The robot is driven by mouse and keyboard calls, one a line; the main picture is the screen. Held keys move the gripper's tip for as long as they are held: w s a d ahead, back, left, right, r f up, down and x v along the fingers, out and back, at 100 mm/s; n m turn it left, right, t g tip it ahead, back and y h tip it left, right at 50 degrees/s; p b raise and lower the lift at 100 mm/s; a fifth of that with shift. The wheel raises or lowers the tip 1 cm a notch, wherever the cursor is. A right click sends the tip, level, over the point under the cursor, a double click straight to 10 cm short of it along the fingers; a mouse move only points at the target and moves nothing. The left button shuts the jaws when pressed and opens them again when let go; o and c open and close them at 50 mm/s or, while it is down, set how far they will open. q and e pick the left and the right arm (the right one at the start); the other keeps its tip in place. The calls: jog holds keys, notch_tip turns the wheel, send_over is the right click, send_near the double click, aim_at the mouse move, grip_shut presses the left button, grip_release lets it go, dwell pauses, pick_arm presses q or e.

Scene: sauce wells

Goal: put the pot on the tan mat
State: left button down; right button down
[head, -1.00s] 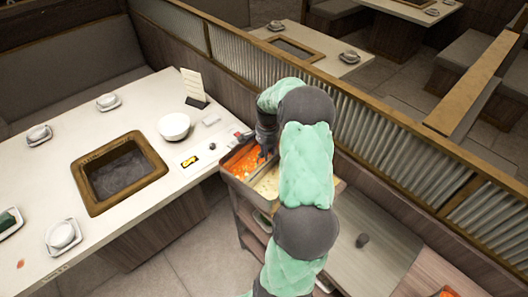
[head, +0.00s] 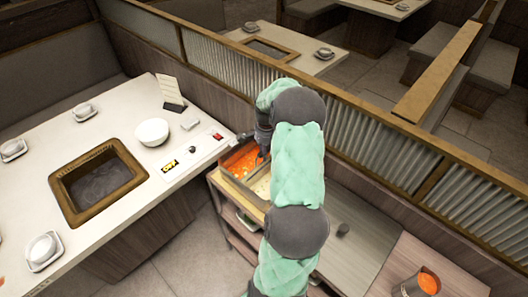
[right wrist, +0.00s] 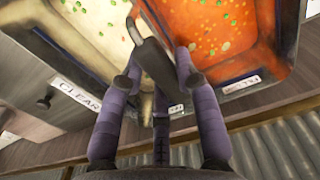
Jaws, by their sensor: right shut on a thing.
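A metal pot (head: 408,288) with orange contents stands at the lower right of the head view, partly cut off by the frame. It stands on a flat brown surface (head: 455,275); I cannot tell whether this is the tan mat. My right gripper (head: 262,140) is at the sauce wells, well away from the pot. In the right wrist view, its purple fingers (right wrist: 160,85) are shut on a dark grey handle (right wrist: 150,50), probably a ladle's. The handle's lower end is hard to make out. My left gripper is not in view.
The wells hold orange sauce (head: 240,160) and pale sauce (head: 262,187). A grey counter with a small dark knob (head: 343,229) lies between wells and pot. A ribbed partition (head: 375,155) runs behind. A dining table with a white bowl (head: 152,132) is at left.

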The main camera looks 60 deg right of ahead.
jog(key=shift+s+d+r, duration=0.1)
jog(key=shift+d+r, duration=0.05)
jog(key=shift+d, duration=0.05)
jog(key=shift+a, duration=0.1)
jog(key=shift+f, duration=0.4)
dwell(0.6)
jog(key=c, duration=0.8)
grip_release()
jog(key=shift+a, duration=0.1)
